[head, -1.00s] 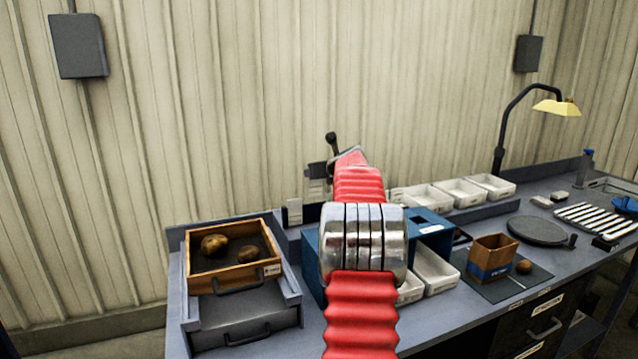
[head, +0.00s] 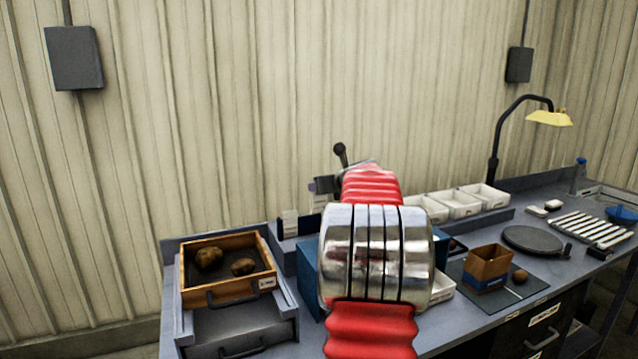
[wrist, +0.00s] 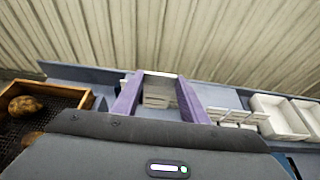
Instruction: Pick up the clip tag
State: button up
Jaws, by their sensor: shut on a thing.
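My gripper (wrist: 160,98) shows in the wrist view with its two purple fingers shut on a flat pale grey piece, which I take to be the clip tag (wrist: 161,76). Its light edge spans the gap between the fingertips, above the bench. Its lower part is hard to tell from the pale cards behind it. In the head view my red and chrome arm hides most of the gripper and the held piece.
A wooden tray (head: 265,285) with two potatoes stands at the bench's left end. White bins (head: 460,208) line the back right.

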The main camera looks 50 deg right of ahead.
jog(key=s+a, duration=0.3)
jog(key=s, duration=0.2)
jog(key=shift+s, duration=0.1)
dwell(0.4)
jog(key=shift+s, duration=0.1)
